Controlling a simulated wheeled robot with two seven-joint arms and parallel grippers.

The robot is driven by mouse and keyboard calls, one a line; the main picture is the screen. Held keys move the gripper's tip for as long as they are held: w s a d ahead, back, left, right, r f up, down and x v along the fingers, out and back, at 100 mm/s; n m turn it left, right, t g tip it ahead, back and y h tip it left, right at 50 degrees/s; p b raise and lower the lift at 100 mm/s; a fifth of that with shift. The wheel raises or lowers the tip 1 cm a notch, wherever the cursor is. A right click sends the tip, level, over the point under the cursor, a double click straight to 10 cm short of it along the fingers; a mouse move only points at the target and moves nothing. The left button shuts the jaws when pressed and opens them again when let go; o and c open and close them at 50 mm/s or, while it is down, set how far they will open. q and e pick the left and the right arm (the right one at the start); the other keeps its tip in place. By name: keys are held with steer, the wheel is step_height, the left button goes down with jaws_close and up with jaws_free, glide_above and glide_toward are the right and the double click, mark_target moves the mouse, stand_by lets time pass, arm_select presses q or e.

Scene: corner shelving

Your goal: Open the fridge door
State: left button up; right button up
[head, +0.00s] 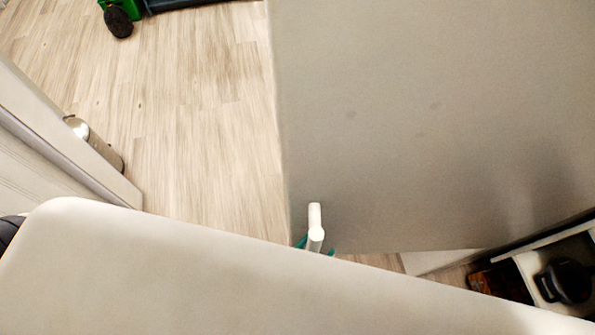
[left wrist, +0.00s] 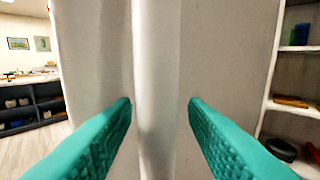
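The fridge (head: 420,110) shows as a large plain grey panel filling the upper right of the head view. Its white handle (head: 315,222) stands at the panel's lower left. In the left wrist view the handle (left wrist: 157,90) is a vertical pale bar in front of the pale fridge face (left wrist: 225,50). My left gripper (left wrist: 160,102) has its teal fingers apart, one on each side of the handle. I cannot tell whether either finger touches it. In the head view only bits of teal show beside the handle; the rest is hidden. My right gripper is not in view.
Shelving with a black item (head: 565,281) stands at the lower right of the head view. Shelves (left wrist: 300,65) also stand right of the fridge in the wrist view. Bare wood floor (head: 190,130) lies left of the fridge. A pale cabinet (head: 60,130) is at the far left.

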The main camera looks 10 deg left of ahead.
arm_select(q)
steer(key=p+v, duration=0.3)
steer(key=v, duration=0.9)
steer(key=shift+d, duration=0.1)
